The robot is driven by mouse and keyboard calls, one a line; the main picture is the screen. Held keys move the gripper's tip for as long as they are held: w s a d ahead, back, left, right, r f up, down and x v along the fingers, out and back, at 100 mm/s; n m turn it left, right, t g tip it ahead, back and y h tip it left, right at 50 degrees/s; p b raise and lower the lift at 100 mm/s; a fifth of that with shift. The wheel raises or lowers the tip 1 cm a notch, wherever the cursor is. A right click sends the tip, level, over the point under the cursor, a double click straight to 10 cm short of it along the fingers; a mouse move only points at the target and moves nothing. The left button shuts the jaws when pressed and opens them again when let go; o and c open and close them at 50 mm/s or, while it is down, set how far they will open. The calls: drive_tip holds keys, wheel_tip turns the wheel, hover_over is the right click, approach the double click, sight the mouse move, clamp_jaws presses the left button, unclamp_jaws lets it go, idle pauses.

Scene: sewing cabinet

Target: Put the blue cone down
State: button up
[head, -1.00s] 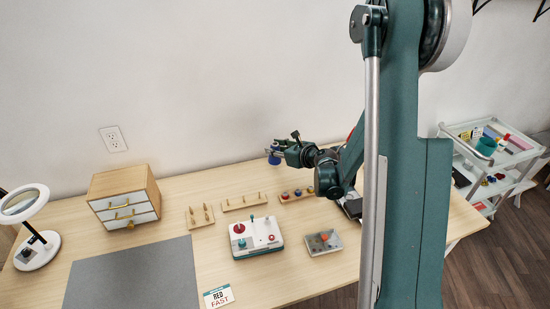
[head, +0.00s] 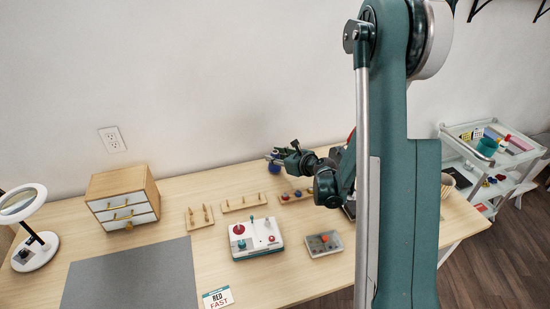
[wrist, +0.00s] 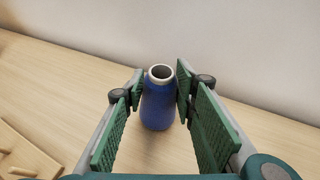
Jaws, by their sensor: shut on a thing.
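The blue cone (wrist: 158,106) is a dark blue thread cone with a pale open top, upright between my gripper's green pads in the wrist view. It also shows in the head view (head: 275,168), small, at the tip of my gripper (head: 272,158), low over the back of the table near the wall. My gripper (wrist: 158,92) is shut on the cone. Whether the cone's base touches the table I cannot tell.
Wooden peg racks (head: 243,203) stand in front of the gripper, one with coloured spools (head: 297,194). A white and teal device (head: 256,240) and a small grey tray (head: 324,243) lie nearer. A drawer box (head: 124,198) stands left. The table between box and cone is mostly clear at the back.

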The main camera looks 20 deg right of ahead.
drive_tip(key=o, duration=0.9)
drive_tip(key=shift+f, duration=0.1)
drive_tip(key=shift+s+d+r, duration=0.1)
drive_tip(key=shift+s+r, duration=0.1)
drive_tip(key=p+v, duration=0.2)
drive_tip(key=v, duration=0.9)
drive_tip(key=shift+s+d+r, duration=0.1)
drive_tip(key=shift+s, duration=0.1)
drive_tip(key=shift+r, duration=0.1)
